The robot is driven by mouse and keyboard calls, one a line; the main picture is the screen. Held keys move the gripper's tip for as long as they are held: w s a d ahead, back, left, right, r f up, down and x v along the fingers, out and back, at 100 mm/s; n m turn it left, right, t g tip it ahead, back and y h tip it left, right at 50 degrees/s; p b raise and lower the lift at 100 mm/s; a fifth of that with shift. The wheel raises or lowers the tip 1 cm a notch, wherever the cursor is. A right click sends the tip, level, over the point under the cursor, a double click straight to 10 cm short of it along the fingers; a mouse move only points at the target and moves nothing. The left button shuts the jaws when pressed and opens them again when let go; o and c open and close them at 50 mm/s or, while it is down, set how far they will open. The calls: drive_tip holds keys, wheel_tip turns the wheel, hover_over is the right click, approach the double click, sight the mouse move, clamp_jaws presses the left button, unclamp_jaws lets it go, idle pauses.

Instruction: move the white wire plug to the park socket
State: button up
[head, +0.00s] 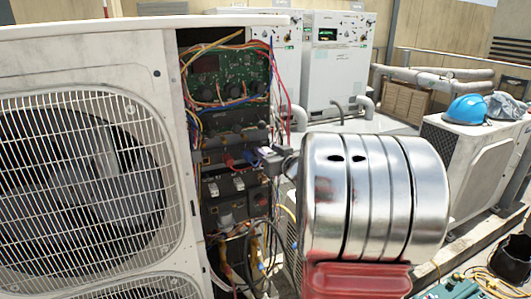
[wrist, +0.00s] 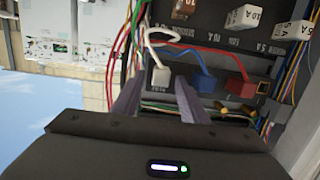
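The white wire plug (wrist: 160,76) sits in a row on the dark panel in the wrist view, with its white wire (wrist: 165,40) looping over it. My gripper (wrist: 157,92) has one finger on each side of the plug, with gaps showing between fingers and plug. A blue plug (wrist: 203,82) and a red plug (wrist: 240,83) sit to the right of the white one. I cannot tell which socket is the park socket.
White blocks marked 10 A (wrist: 240,15) and 5 A (wrist: 292,29) stand on the panel. Loose coloured wires (wrist: 140,25) run close by the left finger. A green circuit board (head: 220,75) is above in the bay. The fan grille (head: 80,190) is left of it.

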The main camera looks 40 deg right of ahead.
drive_tip(key=shift+s, duration=0.15)
drive_tip(key=v, duration=1.3)
drive_tip(key=shift+s+a, duration=0.2)
drive_tip(key=w+a+r+n+t+h, duration=0.1)
drive_tip(key=w+a+r, duration=0.2)
drive_tip(key=a+r, duration=0.35)
drive_tip(key=w+a+r+n, duration=0.1)
drive_tip(key=w+a+r, duration=0.25)
drive_tip(key=r, duration=0.65)
drive_tip(key=s+a+f+g+y, duration=0.2)
drive_tip(key=s+a+f+g, duration=0.3)
drive_tip(key=s+a+f, duration=0.5)
drive_tip(key=s+a+f+n+g+y, duration=0.1)
drive_tip(key=s+a+f+g+y, duration=0.2)
drive_tip(key=s+a+f+g, duration=0.3)
drive_tip(key=s+a+f, duration=0.5)
drive_tip(key=a+f, duration=0.4)
drive_tip(key=f, duration=0.1)
drive_tip(key=shift+s+a+f, duration=0.15)
drive_tip(key=shift+a, duration=0.1)
